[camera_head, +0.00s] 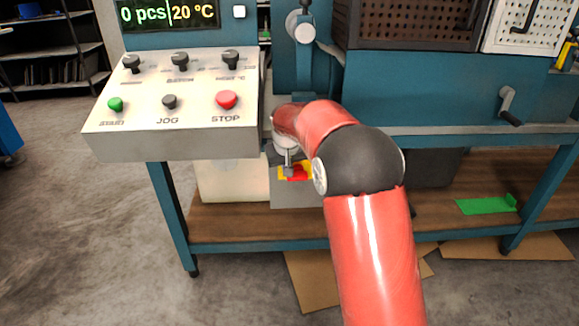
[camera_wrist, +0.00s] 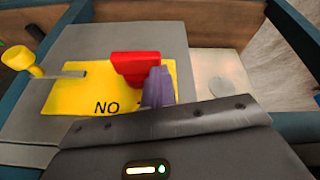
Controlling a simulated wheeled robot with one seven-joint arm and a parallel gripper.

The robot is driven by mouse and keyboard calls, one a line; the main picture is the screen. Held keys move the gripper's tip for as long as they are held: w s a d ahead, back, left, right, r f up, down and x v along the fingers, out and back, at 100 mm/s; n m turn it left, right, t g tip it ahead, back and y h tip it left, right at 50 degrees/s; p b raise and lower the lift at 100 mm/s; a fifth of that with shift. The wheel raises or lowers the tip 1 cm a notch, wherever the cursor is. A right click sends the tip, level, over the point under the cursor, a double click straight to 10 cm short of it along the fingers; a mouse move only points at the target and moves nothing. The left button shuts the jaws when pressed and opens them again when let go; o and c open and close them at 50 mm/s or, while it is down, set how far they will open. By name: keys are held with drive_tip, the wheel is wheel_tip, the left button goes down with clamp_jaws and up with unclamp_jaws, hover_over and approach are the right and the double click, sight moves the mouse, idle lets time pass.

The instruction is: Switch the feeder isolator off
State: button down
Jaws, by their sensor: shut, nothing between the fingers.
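The feeder isolator is a red handle (camera_wrist: 135,66) on a yellow plate (camera_wrist: 80,92), fixed to a grey box (camera_wrist: 95,40). The plate's visible letters read "NO" in the wrist view; my gripper hides the rest. My gripper (camera_wrist: 158,80) is shut and empty. Its fingertips are at the right end of the red handle, overlapping it in the picture; I cannot tell whether they touch it. In the head view the isolator's red handle (camera_head: 296,173) shows small under the bench, with my gripper (camera_head: 289,163) right above it, partly hidden by my arm.
A pale box (camera_head: 232,182) stands left of the isolator on the wooden shelf (camera_head: 250,228). The control panel (camera_head: 190,132) overhangs at upper left. A green piece (camera_head: 487,205) lies at right.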

drive_tip(key=shift+s+a+f, duration=0.2)
drive_tip(key=shift+a+f, duration=0.35)
drive_tip(key=shift+f, duration=0.1)
idle(0.3)
drive_tip(key=s+r+b, duration=0.2)
drive_tip(key=s, duration=1)
drive_tip(key=shift+r, duration=0.1)
drive_tip(key=s+d+r+m, duration=0.1)
drive_tip(key=s+d+r, duration=0.25)
drive_tip(key=s, duration=0.35)
drive_tip(key=s+d+r, duration=0.3)
drive_tip(key=s+d, duration=0.1)
drive_tip(key=s, duration=0.4)
drive_tip(key=s+d+f+m+t, duration=0.1)
drive_tip(key=s+d+f, duration=0.1)
drive_tip(key=s, duration=1.1)
drive_tip(key=shift+s+d, duration=0.4)
drive_tip(key=shift+d, duration=0.1)
